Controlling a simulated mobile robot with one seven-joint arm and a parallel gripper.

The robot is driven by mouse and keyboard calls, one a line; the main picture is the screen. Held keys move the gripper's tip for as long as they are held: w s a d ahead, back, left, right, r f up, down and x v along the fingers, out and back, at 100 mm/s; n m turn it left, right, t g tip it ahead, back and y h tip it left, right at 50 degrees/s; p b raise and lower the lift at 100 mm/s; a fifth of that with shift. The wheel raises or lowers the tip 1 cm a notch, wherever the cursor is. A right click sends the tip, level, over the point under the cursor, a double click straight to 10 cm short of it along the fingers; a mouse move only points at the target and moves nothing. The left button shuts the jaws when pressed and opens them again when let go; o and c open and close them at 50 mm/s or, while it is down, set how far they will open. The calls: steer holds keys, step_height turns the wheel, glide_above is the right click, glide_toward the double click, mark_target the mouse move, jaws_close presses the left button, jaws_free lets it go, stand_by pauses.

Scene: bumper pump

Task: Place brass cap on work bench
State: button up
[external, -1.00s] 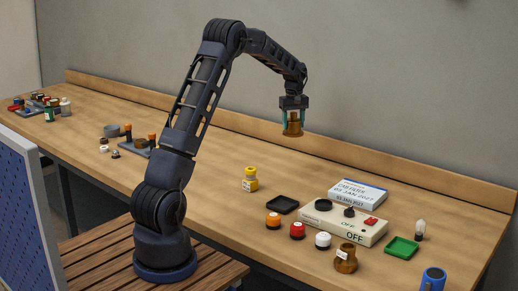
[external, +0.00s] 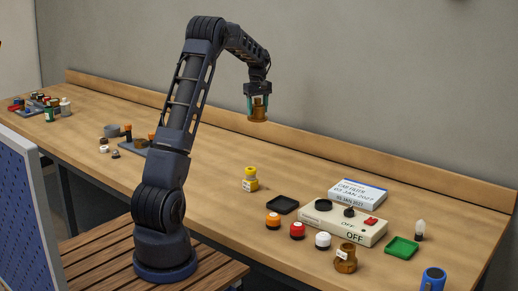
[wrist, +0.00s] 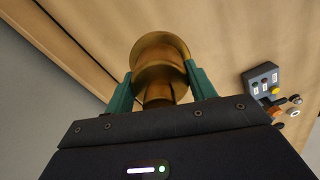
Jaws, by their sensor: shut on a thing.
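My gripper (external: 258,102) is shut on the brass cap (external: 257,112), a brown-gold flanged piece, and holds it in the air above the bench. In the wrist view the brass cap (wrist: 158,72) sits between the two green fingers, its wide rim facing away from the gripper (wrist: 160,85). The wooden work bench (external: 290,172) lies below, with a clear gap between it and the cap. A brass-coloured fitting (external: 345,258) with a white label stands at the front right of the bench.
A yellow bottle (external: 250,180), a black tray (external: 283,205), a control box (external: 343,222), a green tray (external: 402,248) and several small capped items are on the right. A grey rack (external: 139,146) with small parts stands left. Bare wood lies behind the yellow bottle.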

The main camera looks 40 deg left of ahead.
steer(key=s+a+n, duration=0.2)
steer(key=s+a, duration=0.5)
steer(key=a, duration=0.6)
steer(key=s+a+n, duration=0.2)
steer(key=s+a, duration=0.6)
steer(key=a, duration=0.5)
steer(key=s+a+n, duration=0.4)
steer(key=s+a, duration=1.4)
steer(key=s, duration=0.4)
steer(key=shift+n, duration=0.3)
step_height(320, 180, down, 20)
steer(key=shift+a+r, duration=0.1)
steer(key=o, duration=1.2)
step_height(320, 180, up, 12)
steer(key=shift+r, duration=0.1)
